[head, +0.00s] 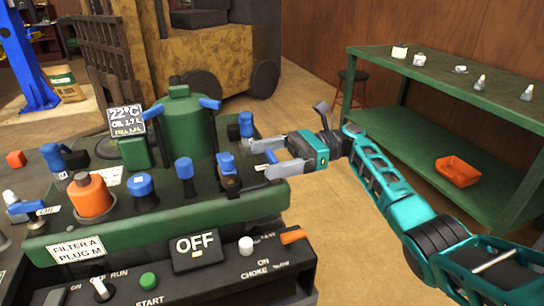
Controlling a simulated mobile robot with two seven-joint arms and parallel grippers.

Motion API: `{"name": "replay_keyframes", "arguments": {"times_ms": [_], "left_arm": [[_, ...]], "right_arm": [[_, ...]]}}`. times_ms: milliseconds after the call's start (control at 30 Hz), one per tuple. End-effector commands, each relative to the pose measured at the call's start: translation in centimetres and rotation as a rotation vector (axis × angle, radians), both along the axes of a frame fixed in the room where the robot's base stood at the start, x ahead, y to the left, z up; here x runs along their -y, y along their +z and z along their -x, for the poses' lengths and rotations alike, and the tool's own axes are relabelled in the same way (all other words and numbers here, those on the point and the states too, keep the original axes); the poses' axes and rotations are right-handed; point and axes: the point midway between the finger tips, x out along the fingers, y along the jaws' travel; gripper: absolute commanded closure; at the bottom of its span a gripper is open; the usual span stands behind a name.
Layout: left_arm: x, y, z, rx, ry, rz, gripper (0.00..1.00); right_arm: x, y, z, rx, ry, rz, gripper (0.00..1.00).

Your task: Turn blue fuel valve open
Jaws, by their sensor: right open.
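A small blue lever-like valve (227,165) sits on the right part of the green machine deck (150,226); I take it for the fuel valve, but its label is too small to read. My right gripper (262,160) comes in from the right, just right of this valve. Its two grey fingers are apart and point left toward it, with no clear contact. A small blue bit shows between the fingers; I cannot tell what it belongs to. My left gripper is not in view.
Other blue parts stand close by: a knob (184,168), a cap (140,185) and an upright piece (246,124). An orange cap (92,195) is at left. A sign reading OFF (195,247) is in front. A green shelf (470,100) stands at right.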

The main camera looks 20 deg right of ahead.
Motion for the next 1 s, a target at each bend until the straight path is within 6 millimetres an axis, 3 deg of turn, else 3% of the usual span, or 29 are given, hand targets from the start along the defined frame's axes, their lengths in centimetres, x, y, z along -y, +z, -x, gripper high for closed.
{"name": "replay_keyframes", "arguments": {"times_ms": [267,700,1000], "left_arm": [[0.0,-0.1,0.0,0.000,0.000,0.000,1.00],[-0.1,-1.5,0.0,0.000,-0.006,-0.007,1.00],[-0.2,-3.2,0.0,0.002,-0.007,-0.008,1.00]], "right_arm": [[1.1,-0.1,-0.1,-0.002,-0.004,0.001,0.13],[9.4,-0.2,-0.6,0.000,-0.004,0.001,0.13],[12.4,-0.2,-0.7,0.000,-0.001,0.001,0.13]]}}
